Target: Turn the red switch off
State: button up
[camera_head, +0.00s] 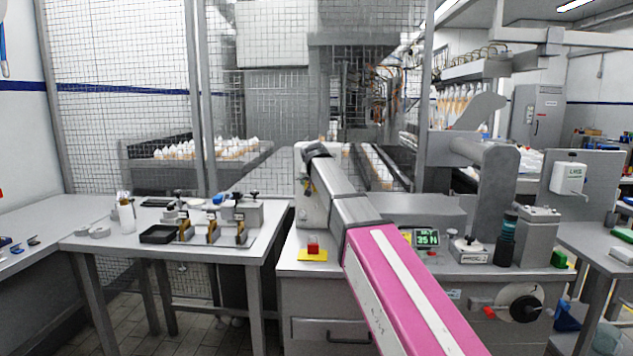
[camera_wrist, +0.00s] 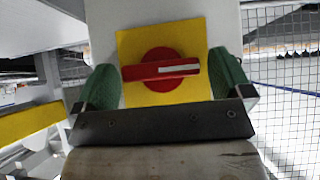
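The red switch (camera_wrist: 150,72) is a rotary knob on a square yellow plate (camera_wrist: 190,38), on a pale grey face in the wrist view. Its bar handle lies nearly level, with a white stripe on its right half. My gripper (camera_wrist: 165,80) is open, with a green-padded finger on either side of the handle. In the head view my arm ends at a pale upright housing (camera_head: 313,212) on the bench, and the switch is mostly hidden there.
A red block on a yellow base (camera_head: 313,255) sits on the bench (camera_head: 293,262) below the housing. A green display (camera_head: 427,238) and a small lever device (camera_head: 468,250) stand to the right. A side table (camera_head: 110,243) with clamps is at the left. Wire mesh is behind.

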jog(key=v, duration=1.1)
jog(key=shift+a+f, duration=0.1)
